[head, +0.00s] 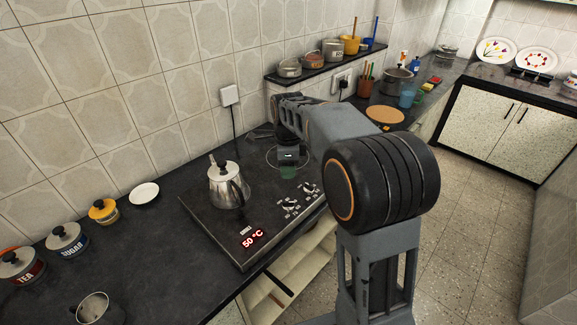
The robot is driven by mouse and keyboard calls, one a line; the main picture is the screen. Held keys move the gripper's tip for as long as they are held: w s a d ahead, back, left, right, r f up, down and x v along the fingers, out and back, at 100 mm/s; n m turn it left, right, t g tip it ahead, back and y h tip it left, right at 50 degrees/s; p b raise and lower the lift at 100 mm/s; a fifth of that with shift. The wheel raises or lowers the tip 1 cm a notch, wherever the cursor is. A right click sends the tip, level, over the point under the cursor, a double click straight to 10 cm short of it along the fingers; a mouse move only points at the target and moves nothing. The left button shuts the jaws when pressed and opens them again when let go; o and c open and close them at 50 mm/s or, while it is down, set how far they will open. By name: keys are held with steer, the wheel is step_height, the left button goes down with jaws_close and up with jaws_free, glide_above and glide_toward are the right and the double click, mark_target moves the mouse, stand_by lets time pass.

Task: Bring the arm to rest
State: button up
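My arm reaches from the lower right over the dark counter, its large black joint in front and its end above the stove. My gripper (288,158) points down over the back right of the stove (262,212). It is small in the picture, and its fingers cannot be made out clearly. A greenish, cup-like thing (288,172) shows just below it; I cannot tell whether they touch. A steel kettle (228,188) stands on the stove, left of the gripper.
A raised ledge (322,70) with pots is behind my arm. A round tan board (385,115) and blue cup (407,96) are farther right. The floor is clear.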

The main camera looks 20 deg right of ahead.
stand_by(0.4)
steer(key=s+f+n+t, duration=0.1)
steer(key=s+n+t, duration=0.2)
steer(key=s+n, duration=1.7)
steer(key=shift+n+t, duration=0.3)
steer(key=shift+n, duration=0.3)
